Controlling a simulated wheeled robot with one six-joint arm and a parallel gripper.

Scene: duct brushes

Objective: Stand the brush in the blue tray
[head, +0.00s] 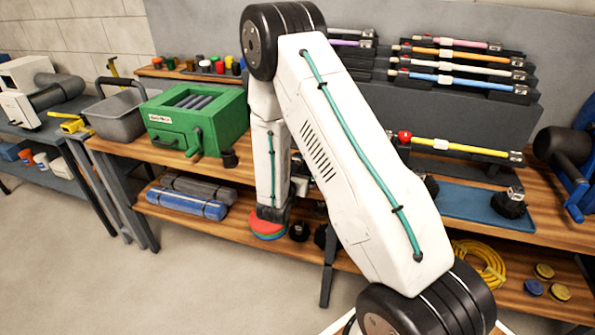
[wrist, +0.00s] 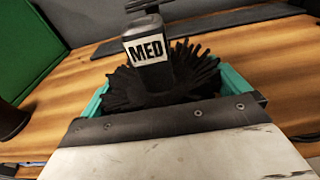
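In the wrist view a black brush (wrist: 150,75) with a white "MED" label stands on the wooden bench, bristles spread around its foot. My gripper (wrist: 165,92) is open, its teal fingers wide apart on either side of the bristles. I see no finger against the brush's stem. In the head view my arm hides the gripper and most of this spot. The blue tray (head: 470,203) lies on the bench right of my arm. A black brush (head: 508,204) stands at its right end, and another dark brush shows partly beside my arm at its left.
A green box (head: 197,117) and a dark cup (head: 229,158) stand left of my arm. Racks of coloured rods (head: 462,80) rise behind the tray, with a yellow rod (head: 460,147) low in front. A blue stand (head: 575,165) is at the right. The tray's middle is clear.

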